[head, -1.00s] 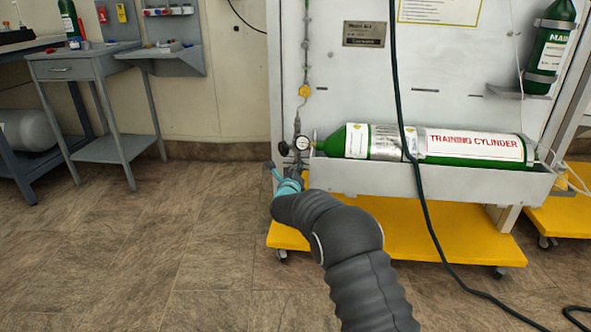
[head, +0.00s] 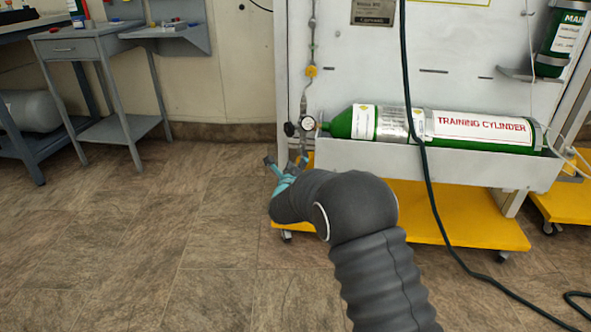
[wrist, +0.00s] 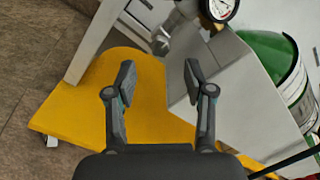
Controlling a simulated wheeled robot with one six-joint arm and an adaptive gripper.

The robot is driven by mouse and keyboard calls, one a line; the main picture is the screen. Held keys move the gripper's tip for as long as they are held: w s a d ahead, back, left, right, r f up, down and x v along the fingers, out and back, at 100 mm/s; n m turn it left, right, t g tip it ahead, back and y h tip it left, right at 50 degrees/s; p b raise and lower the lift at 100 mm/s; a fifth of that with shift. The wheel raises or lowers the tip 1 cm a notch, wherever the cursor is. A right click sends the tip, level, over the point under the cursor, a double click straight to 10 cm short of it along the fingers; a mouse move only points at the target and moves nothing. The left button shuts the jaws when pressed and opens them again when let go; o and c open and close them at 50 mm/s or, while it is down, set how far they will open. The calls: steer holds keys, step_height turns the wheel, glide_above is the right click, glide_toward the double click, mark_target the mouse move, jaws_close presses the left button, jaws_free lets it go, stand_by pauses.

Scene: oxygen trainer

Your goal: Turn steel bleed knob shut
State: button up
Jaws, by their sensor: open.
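The green training cylinder (head: 475,128) lies in a white trough on the panel, with a regulator and round gauge (head: 307,123) at its left end. The gauge also shows at the top of the wrist view (wrist: 221,8). A small steel knob (wrist: 160,46) on a metal fitting shows left of the gauge in the wrist view; it looks like the bleed knob. My gripper (head: 286,163) is below the gauge. In the wrist view my gripper (wrist: 159,78) is open and empty, with the knob beyond the gap between its fingertips, apart from them.
The trough (wrist: 245,85) is close to the right finger in the wrist view. A yellow wheeled base (head: 430,215) is below. A dark hose (head: 425,180) hangs in front of the cylinder. A grey side table (head: 85,45) stands left; the floor between is clear.

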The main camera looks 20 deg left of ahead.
steer(key=shift+v, duration=1.95)
